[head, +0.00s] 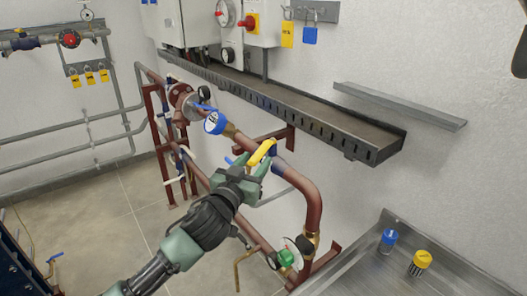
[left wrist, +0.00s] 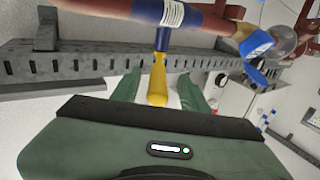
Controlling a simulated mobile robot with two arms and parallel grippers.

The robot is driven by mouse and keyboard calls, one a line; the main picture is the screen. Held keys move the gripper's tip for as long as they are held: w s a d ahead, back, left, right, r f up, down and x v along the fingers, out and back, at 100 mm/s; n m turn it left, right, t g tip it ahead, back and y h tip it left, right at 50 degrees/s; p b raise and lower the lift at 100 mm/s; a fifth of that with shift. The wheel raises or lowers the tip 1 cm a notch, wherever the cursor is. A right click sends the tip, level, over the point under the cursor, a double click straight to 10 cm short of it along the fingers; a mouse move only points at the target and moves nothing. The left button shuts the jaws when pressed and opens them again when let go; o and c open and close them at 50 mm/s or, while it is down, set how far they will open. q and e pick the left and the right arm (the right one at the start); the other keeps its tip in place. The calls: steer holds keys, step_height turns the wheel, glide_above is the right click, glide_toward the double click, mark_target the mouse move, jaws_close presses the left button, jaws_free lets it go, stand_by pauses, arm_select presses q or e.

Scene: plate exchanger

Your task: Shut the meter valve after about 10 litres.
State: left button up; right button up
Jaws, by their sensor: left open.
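The yellow valve lever (head: 263,151) sits on the red-brown pipe (head: 300,185), just right of the round blue-rimmed meter (head: 214,122). The meter's reading is too small to tell. My left gripper (head: 258,166) is open at the lever, with its green fingers around it. In the left wrist view the yellow lever (left wrist: 157,85) stands between the two spread fingers and points away from the pipe (left wrist: 205,18), roughly across it. I cannot tell whether a finger touches it. The blue meter (left wrist: 257,45) shows right of it there. My right gripper is not in view.
A slotted grey cable tray (head: 290,108) runs along the wall above the pipe. A green-handled valve (head: 286,258) sits low on the pipe. A metal bench (head: 385,270) at the lower right holds a blue-capped (head: 388,238) and a yellow-capped (head: 420,262) item.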

mark_target(262, 152)
arm_select(q)
steer(key=shift+p+x, duration=0.4)
steer(key=shift+x, duration=2.4)
steer(key=shift+s+d, duration=0.1)
jaws_close()
